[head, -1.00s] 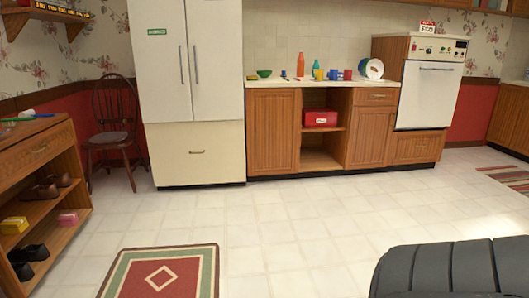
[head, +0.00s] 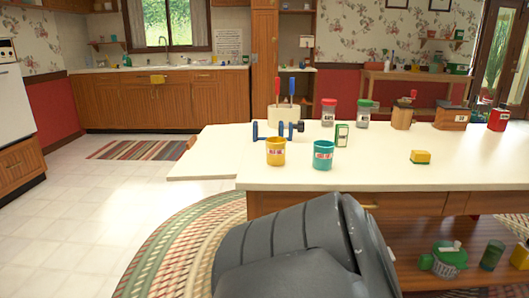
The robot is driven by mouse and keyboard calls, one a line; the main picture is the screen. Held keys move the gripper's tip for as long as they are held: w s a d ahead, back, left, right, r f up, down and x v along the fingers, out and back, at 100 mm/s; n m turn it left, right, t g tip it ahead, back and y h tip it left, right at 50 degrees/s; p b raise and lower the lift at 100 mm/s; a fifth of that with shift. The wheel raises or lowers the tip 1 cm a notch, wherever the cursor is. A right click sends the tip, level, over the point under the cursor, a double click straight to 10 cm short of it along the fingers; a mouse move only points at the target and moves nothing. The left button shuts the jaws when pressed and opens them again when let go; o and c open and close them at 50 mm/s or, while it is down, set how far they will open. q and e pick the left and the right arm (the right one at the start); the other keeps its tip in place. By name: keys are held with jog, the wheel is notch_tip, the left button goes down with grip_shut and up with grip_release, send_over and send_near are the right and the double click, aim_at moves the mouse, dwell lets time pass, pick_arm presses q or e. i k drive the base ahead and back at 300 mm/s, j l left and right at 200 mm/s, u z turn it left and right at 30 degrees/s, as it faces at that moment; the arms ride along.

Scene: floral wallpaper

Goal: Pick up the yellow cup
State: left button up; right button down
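A yellow cup (head: 275,152) with a red-and-white label stands upright near the front left edge of the white-topped table (head: 300,178) in the head view. A teal cup (head: 323,155) with a similar label stands just right of it, a small gap apart. A dark grey link of my own arm shows at the bottom middle, in front of the table and below the cups. Neither of my grippers can be seen, so nothing shows of what they hold.
Behind the cups are a blue tool (head: 277,131), a holder with screwdrivers (head: 284,118) and a green box (head: 342,134). Jars and grinders stand farther right. Open floor and a braided rug (head: 170,240) lie left.

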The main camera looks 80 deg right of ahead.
aim_at(276, 145)
jog(key=z, duration=1.8)
